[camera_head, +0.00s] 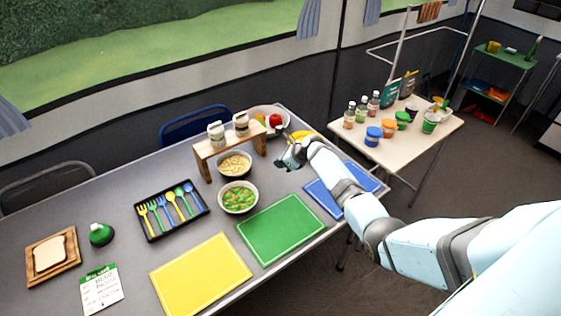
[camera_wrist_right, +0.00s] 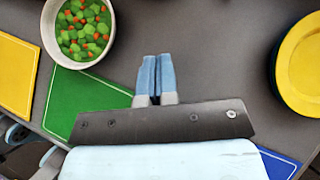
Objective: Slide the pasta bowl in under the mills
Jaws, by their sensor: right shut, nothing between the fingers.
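The pasta bowl (camera_head: 235,175) is a pale bowl of pasta. It stands on the grey table in front of the opening of a small wooden stand (camera_head: 229,142); I cannot tell whether its far rim is under the top board. Two mills, one on the left (camera_head: 216,134) and one on the right (camera_head: 241,124), stand upright on that board. My right gripper (camera_head: 283,163) is right of the pasta bowl, apart from it. In the wrist view its blue fingers (camera_wrist_right: 156,78) are together and empty over the table. The pasta bowl is out of the wrist view. My left gripper is not in view.
A bowl of vegetables (camera_head: 238,210) stands just in front of the pasta bowl; it also shows in the wrist view (camera_wrist_right: 53,52). A cutlery tray (camera_head: 152,235) is to the left. Yellow plates (camera_wrist_right: 298,68) are near my right gripper. A fruit bowl (camera_head: 286,118) stands behind.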

